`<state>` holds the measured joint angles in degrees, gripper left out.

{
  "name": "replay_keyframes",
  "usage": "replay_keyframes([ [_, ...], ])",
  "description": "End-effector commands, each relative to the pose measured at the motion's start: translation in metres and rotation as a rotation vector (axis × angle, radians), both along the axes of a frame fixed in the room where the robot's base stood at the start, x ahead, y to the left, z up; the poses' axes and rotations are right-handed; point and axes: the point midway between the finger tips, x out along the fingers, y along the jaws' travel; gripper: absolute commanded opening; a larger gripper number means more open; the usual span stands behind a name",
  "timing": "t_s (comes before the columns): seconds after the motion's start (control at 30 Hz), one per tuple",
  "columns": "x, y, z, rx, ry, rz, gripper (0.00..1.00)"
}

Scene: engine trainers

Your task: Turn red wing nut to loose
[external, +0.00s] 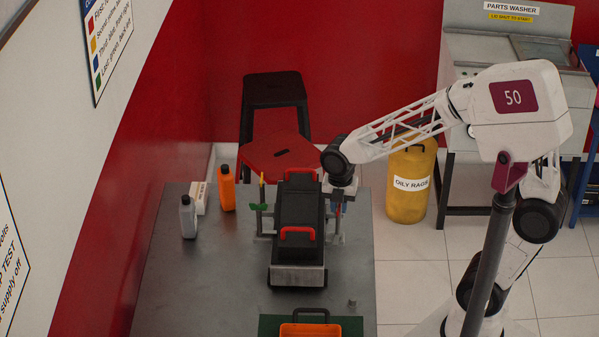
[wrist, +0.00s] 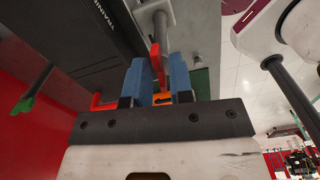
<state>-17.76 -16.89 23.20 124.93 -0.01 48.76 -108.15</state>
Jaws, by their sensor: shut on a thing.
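The engine trainer (external: 299,210) is a black box with red handles on a metal base, standing on the grey bench. In the wrist view its dark side (wrist: 80,40) fills the upper left. The red wing nut (wrist: 157,62) sits at the end of a grey rod (wrist: 163,30). My gripper (wrist: 160,75) has its two blue fingers on either side of the nut, shut on it. In the external view my gripper (external: 338,203) is at the trainer's right side, and the nut is too small to make out clearly there.
A green wing nut (external: 257,207) is on the trainer's left side. A grey bottle (external: 188,217) and an orange bottle (external: 226,188) stand on the bench (external: 165,285) at left. An orange bin (external: 310,330) lies at the front. A red stool (external: 265,160) is behind.

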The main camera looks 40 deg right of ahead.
Motion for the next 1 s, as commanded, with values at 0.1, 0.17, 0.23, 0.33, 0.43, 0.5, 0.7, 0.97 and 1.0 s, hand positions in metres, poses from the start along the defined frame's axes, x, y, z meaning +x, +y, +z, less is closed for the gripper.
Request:
replay_keyframes([
  [0.1,0.0004,0.0003,0.0014,0.001,-0.002,0.069,0.0],
  [0.17,0.0005,0.0004,0.0015,0.0,-0.002,0.097,0.0],
  [0.23,0.0005,0.0004,0.0016,0.0,-0.002,0.124,0.0],
  [0.33,0.0006,0.0004,0.0017,0.001,-0.003,0.15,0.0],
  [0.43,0.0006,0.0004,0.0017,0.001,-0.003,0.164,0.0],
  [0.5,0.0006,0.0004,0.0018,0.001,-0.003,0.168,0.0],
  [0.7,0.0006,0.0004,0.0017,0.001,-0.003,0.169,0.0],
  [0.97,0.0004,0.0003,0.0012,0.0,-0.002,0.168,0.32],
  [1.0,0.0004,0.0003,0.0011,0.0,-0.002,0.168,0.32],
])
